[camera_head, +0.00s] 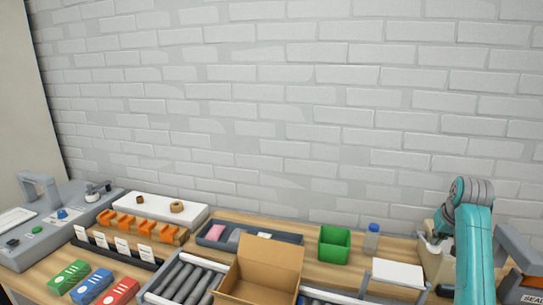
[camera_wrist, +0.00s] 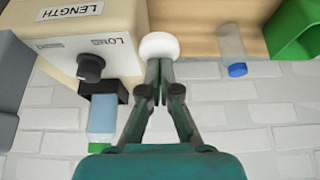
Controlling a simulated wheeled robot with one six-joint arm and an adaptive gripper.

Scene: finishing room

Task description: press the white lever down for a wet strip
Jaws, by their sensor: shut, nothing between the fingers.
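The beige tape dispenser (camera_wrist: 110,28), marked LENGTH, fills the upper left of the wrist view, with a black dial (camera_wrist: 91,67) on its white panel. The white lever's round end (camera_wrist: 160,45) sticks out beside it. My gripper (camera_wrist: 160,72) is shut and empty, its fingertips right at the lever's white end. They overlap it in the picture; I cannot tell whether they touch. In the head view the dispenser (camera_head: 430,262) stands at the right, partly hidden by my teal arm, and the lever cannot be made out there.
A bottle with a green cap (camera_wrist: 102,115) sits at the dispenser's side. A blue-capped bottle (camera_head: 371,238) and a green bin (camera_head: 334,244) stand left of the dispenser. An open cardboard box (camera_head: 262,270) is on the rollers. A white-topped box (camera_head: 397,274) stands close by.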

